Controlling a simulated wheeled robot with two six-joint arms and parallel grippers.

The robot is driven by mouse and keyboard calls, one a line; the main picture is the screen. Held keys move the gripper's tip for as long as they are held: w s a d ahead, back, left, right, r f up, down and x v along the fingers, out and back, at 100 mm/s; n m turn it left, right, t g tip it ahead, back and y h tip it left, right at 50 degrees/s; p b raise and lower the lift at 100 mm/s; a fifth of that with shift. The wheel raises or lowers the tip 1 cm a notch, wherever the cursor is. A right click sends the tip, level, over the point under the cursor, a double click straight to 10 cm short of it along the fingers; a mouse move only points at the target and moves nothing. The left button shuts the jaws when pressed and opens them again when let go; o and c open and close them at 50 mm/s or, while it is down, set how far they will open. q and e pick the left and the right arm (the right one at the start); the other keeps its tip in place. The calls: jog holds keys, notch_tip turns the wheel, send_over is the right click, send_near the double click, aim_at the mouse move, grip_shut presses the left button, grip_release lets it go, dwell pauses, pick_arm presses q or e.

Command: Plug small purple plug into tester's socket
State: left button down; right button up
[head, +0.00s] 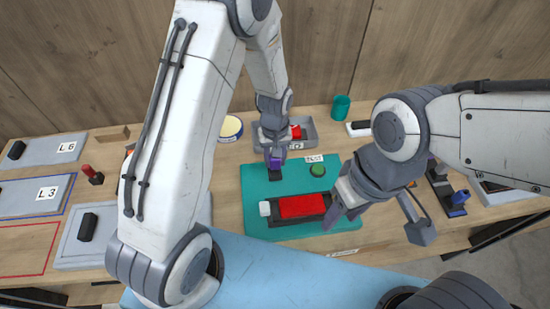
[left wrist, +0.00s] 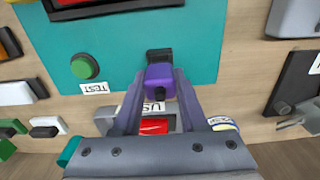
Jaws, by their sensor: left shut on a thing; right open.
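The small purple plug (head: 275,163) is held between the fingertips of my left gripper (head: 274,156), which is shut on it. In the left wrist view the plug (left wrist: 160,82) sits between the fingers (left wrist: 160,78), right beside the black socket (left wrist: 160,55). The black socket (head: 274,174) stands at the back edge of the teal tester board (head: 256,195). Whether the plug's tip is inside the socket cannot be told. My right gripper (head: 337,198) is open near the right end of a red block in a black holder (head: 302,206).
A green button (head: 317,170) with a TEST label is on the board, right of the socket. A grey bin (head: 308,130) with red contents stands behind the board. A teal cup (head: 341,106) and a yellow-topped round tin (head: 230,128) stand farther back. Labelled trays lie at the left.

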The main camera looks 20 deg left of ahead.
pick_arm(q)
jog(key=shift+f+b, duration=1.05)
jog(key=shift+f, duration=0.45)
jog(key=shift+c, duration=1.8)
grip_release()
notch_tip(320, 180, up, 9)
jog(key=shift+r+b, duration=0.1)
jog(key=shift+b, duration=0.8)
jog(key=shift+r, duration=0.65)
